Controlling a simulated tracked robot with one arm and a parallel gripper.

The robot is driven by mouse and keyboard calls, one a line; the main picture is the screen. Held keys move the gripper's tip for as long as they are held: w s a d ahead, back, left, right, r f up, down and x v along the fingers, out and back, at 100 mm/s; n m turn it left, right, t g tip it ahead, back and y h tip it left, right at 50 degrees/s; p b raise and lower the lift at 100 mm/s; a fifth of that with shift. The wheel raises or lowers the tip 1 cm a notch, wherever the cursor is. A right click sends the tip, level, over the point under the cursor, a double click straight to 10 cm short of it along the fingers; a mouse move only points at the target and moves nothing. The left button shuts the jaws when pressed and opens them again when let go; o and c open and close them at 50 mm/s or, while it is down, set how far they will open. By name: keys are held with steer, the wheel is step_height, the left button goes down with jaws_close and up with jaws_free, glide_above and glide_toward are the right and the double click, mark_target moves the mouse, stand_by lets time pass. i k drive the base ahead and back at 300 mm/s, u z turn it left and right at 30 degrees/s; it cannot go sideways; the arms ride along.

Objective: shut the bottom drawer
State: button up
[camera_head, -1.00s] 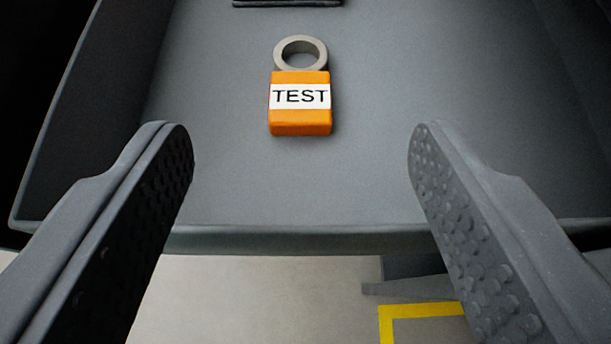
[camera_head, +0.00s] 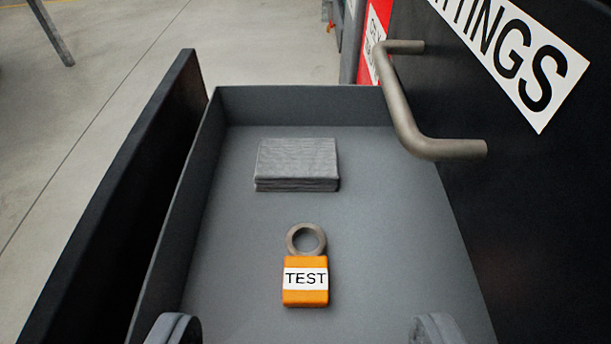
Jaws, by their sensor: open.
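An open grey drawer (camera_head: 300,104) fills the middle of the view, pulled out to the left from a dark cabinet (camera_head: 540,200). Its black front panel (camera_head: 125,205) runs along the left side. An orange padlock-shaped block marked TEST (camera_head: 305,293), with a grey ring on top, lies inside, with a folded grey cloth-like stack (camera_head: 297,163) beyond it. The tips of my gripper (camera_head: 306,329) show at the bottom edge, wide apart and empty, on either side of the orange block in the picture. The rest of the fingers is out of frame.
A bent metal handle (camera_head: 400,110) juts from the cabinet face above the drawer's right side, beside a white label ending in "TTINGS" (camera_head: 515,60). A red panel (camera_head: 374,40) stands behind. Bare concrete floor (camera_head: 100,110) lies to the left.

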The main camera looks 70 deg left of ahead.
mark_target(178, 221)
steer(key=k, duration=1)
